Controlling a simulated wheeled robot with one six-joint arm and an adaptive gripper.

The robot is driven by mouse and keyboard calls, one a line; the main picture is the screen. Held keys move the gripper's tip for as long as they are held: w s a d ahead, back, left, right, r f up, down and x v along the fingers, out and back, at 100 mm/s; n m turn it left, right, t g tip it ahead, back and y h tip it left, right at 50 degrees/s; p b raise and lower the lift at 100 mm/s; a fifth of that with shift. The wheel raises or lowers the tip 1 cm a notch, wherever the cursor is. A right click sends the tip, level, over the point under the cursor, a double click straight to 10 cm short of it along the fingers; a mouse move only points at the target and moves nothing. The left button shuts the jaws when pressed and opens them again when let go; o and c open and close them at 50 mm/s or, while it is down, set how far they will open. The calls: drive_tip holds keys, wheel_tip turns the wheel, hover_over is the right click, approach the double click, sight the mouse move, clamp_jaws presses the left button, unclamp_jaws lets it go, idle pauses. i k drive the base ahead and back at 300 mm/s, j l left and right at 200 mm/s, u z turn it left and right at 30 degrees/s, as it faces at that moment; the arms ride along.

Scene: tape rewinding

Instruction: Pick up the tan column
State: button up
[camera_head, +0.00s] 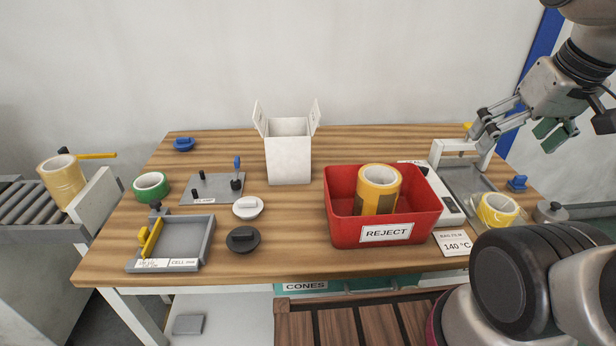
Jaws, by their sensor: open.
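A tall tan-yellow roll (367,203) with a hollow top and a dark patch on its side stands upright in the red REJECT bin (341,228). Another tan-yellow roll (62,182) is mounted on the machine at the far left. I cannot tell for certain which one is called the tan column; the roll in the bin looks most like a column. My gripper (518,138) is open and empty at the upper right, above the right side of the table, apart from both rolls.
A white open box (289,160) stands behind and left of the bin. A white press-like frame (462,150) and yellow tape roll (497,211) are at the right. A grey tray (205,243), green tape (151,187) and small discs lie at the left. The front middle of the table is mostly clear.

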sight(63, 176)
drive_tip(key=u, duration=1.15)
